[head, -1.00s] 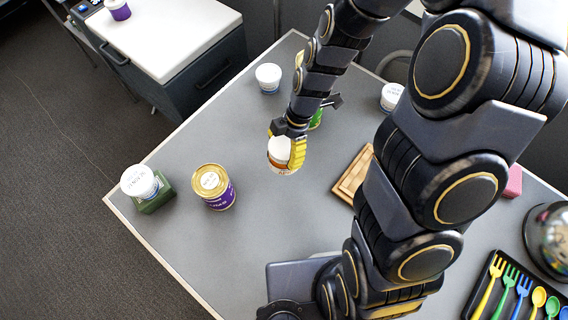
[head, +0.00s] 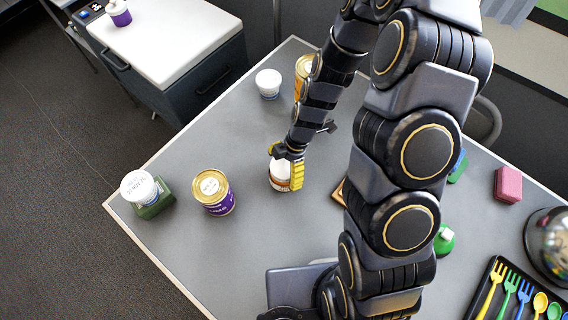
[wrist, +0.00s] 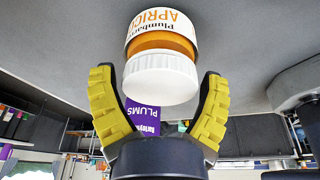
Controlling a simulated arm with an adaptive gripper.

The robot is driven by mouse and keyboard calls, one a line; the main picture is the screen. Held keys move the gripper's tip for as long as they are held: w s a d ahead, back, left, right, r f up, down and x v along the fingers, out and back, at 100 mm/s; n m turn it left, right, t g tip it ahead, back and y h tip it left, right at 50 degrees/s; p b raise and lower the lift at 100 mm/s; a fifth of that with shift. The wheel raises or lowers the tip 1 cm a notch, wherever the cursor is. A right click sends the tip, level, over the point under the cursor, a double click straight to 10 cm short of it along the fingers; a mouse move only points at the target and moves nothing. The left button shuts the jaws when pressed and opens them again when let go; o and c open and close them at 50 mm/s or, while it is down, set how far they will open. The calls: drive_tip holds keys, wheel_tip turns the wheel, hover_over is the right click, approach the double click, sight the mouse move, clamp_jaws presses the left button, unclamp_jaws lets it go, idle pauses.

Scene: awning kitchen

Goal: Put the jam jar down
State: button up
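The jam jar (head: 279,176), white-lidded with an orange and white label, stands on the grey table (head: 245,250) near its middle in the head view. In the wrist view the jar (wrist: 160,72) shows upside down, its label partly reading "APRIC", lid toward my gripper's palm. My gripper (wrist: 160,85) has its yellow fingers spread on both sides of the jar, with a visible gap on each side. In the head view my gripper (head: 284,168) is at the jar, and one yellow finger hides its right side. The jar's base appears to be on the table.
A cutlery tray (head: 497,300) and pink block (head: 508,184) are at right.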

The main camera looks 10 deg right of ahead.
drive_tip(key=shift+o, duration=0.5)
drive_tip(key=shift+r, duration=0.15)
drive_tip(key=shift+w+r, duration=0.1)
drive_tip(key=shift+r, duration=0.25)
drive_tip(key=v, duration=1)
drive_tip(key=s+d+r+m+h, duration=0.3)
drive_tip(key=s+r+m, duration=1.2)
drive_tip(key=m, duration=0.7)
drive_tip(key=s+d, duration=0.1)
drive_tip(key=s, duration=0.1)
drive_tip(key=shift+s+m+g, duration=0.3)
drive_tip(key=shift+r, duration=0.15)
